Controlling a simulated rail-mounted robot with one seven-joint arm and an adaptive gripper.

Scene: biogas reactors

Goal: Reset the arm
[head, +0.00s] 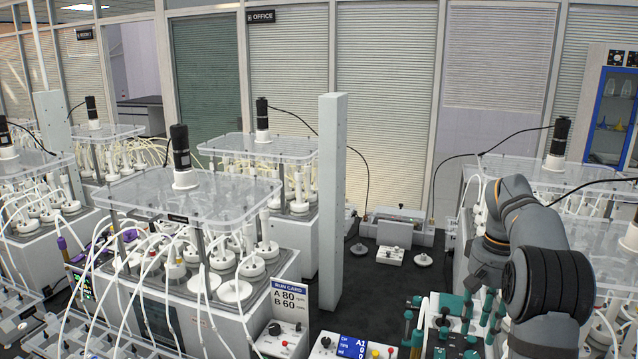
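My arm (545,275), dark grey with orange rings, stands at the right of the head view. It is bent, with an upper elbow near the right-hand reactor and a thick joint in front. My gripper cannot be made out; the arm's end is hidden or out of the picture.
A reactor station (187,196) with a clear top plate, white-capped vessels and tubes fills the left centre. A white column (331,200) rises mid-bench. A run card (290,297), a control box (352,346) and teal-clamped fittings (465,308) stand in front. Dark bench between is partly clear.

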